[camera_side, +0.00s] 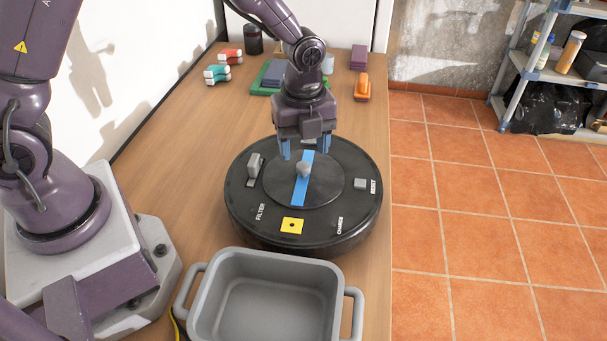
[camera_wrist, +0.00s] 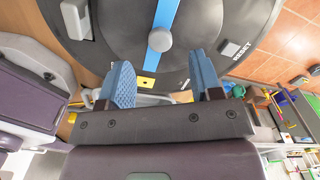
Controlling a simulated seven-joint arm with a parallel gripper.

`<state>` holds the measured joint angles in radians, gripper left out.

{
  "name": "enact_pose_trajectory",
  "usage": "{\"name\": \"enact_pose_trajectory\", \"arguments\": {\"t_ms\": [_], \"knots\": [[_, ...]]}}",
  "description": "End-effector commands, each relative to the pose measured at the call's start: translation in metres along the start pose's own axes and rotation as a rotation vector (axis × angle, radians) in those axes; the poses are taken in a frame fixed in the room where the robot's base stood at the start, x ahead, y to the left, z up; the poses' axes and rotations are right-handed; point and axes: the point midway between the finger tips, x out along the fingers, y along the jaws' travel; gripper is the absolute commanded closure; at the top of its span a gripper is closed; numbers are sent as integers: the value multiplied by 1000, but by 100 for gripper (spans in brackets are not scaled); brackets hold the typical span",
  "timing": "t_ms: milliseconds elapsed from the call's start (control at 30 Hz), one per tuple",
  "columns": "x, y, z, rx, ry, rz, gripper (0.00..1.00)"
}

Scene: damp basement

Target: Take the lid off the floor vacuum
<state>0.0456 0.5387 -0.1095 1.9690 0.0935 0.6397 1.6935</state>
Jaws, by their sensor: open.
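The floor vacuum (camera_side: 245,212) is a round black disc lying on the wooden table. Its round lid (camera_side: 272,188) sits in the middle of the top, crossed by a blue stripe (camera_side: 298,192) with a grey knob (camera_side: 304,169) at its centre. The knob also shows in the wrist view (camera_wrist: 160,39). My gripper (camera_side: 305,154) points down over the far part of the lid, just behind the knob. Its blue fingers are apart with nothing between them; in the wrist view the fingertips (camera_wrist: 161,70) lie either side of the stripe, short of the knob.
A grey bin (camera_side: 265,262) with two handles stands in front of the vacuum, close to its rim. Red, teal, purple and orange items, a green tray (camera_side: 262,82) and a dark jar (camera_side: 253,40) are at the back. The table's right edge is close to the vacuum.

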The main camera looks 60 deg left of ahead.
Motion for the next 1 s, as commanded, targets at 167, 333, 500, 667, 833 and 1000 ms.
{"name": "enact_pose_trajectory", "arguments": {"t_ms": [167, 333, 500, 667, 833, 1000], "knots": [[14, 0, 1, 0, 0, 3, 41], [41, 0, 3, -1, 0, 4, 41], [55, -1, 3, 0, -1, -1, 41], [55, -1, 3, -1, -1, -2, 41], [55, -1, 3, -1, -1, -2, 66], [55, -1, 3, -1, -1, -2, 95]]}}
